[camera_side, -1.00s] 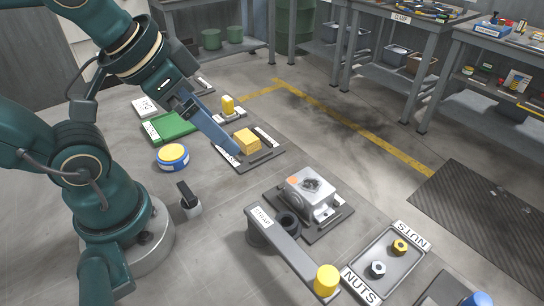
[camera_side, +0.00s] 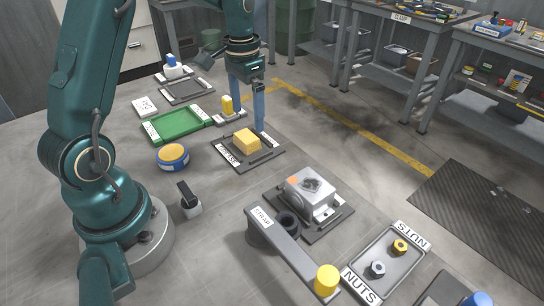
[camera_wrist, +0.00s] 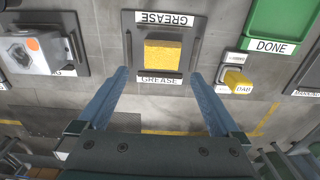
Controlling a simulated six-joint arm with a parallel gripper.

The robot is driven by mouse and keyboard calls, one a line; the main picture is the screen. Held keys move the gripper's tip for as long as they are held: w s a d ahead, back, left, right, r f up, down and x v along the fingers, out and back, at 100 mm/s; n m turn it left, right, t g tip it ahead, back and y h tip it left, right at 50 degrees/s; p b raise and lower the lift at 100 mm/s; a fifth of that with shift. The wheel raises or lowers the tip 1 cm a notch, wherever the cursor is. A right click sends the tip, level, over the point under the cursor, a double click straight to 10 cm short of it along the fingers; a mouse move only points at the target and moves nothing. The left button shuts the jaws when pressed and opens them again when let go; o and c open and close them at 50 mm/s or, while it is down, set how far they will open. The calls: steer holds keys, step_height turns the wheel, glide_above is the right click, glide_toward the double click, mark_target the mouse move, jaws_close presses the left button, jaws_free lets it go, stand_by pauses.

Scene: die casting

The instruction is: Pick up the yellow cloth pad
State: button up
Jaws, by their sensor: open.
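The yellow cloth pad (camera_side: 246,140) is a block-shaped pad lying on the dark GREASE tray (camera_side: 229,154) in the side view. In the wrist view the pad (camera_wrist: 163,55) sits between the tray's two GREASE labels. My gripper (camera_wrist: 160,76) is open and empty, its two blue fingers spread wider than the pad. In the side view my gripper (camera_side: 249,116) points down at the tray's far side. In the wrist view the pad lies ahead of the fingertips, roughly centred between them. The exact height of the fingertips above the tray is hard to tell.
A yellow block at the DAB stand (camera_side: 227,105) is close beside my gripper. A green DONE tray (camera_side: 178,124) and a blue-yellow tin (camera_side: 173,157) lie to the left. A metal casting (camera_side: 311,188) stands nearer the camera. Floor to the right is mostly open.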

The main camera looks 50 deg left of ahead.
mark_target(246, 136)
steer(key=shift+s+a+f, duration=0.15)
steer(key=shift+f, duration=0.3)
steer(key=shift+s+a+f, duration=0.1)
steer(key=shift+f, duration=2.4)
steer(key=shift+c, duration=0.3)
steer(key=c, duration=1.2)
steer(key=shift+o, duration=0.2)
steer(key=shift+r, duration=0.1)
step_height(246, 136, up, 4)
steer(key=shift+w+r, duration=0.1)
steer(key=s+a+r, duration=0.6)
steer(key=s+a, duration=0.1)
steer(key=s, duration=0.1)
steer(key=shift+s+a+r, duration=0.35)
steer(key=shift+s+a, duration=0.05)
